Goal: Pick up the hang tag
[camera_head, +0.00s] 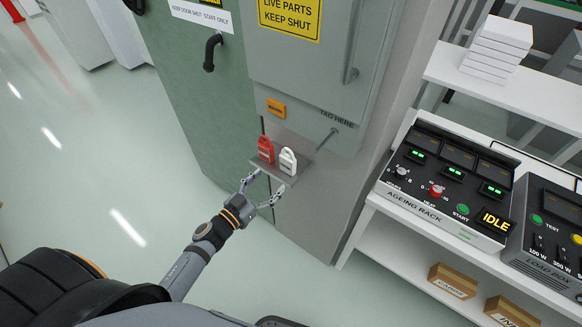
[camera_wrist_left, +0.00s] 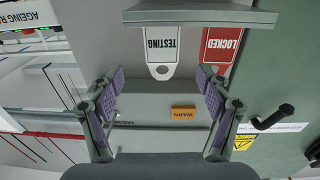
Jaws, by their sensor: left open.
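Two hang tags stand side by side on a small grey ledge (camera_head: 297,177) on the cabinet front. One is red (camera_head: 265,149) and reads LOCKED in the left wrist view (camera_wrist_left: 222,42). The other is white (camera_head: 288,161) and reads TESTING in the left wrist view (camera_wrist_left: 162,43). My left gripper (camera_head: 270,181) is open and empty, just in front of the ledge. In the left wrist view, which is upside down, the white tag lies between the spread fingers (camera_wrist_left: 160,75), beyond their tips. The red tag is near the right-hand finger. My right gripper is not in view.
A peg (camera_head: 327,140) sticks out under the words TAG HERE, right of the tags. An orange label (camera_head: 276,109) is above them. A green cabinet door (camera_head: 195,90) is at left. The ageing rack (camera_head: 445,185) and load box (camera_head: 550,240) stand on a white bench at right.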

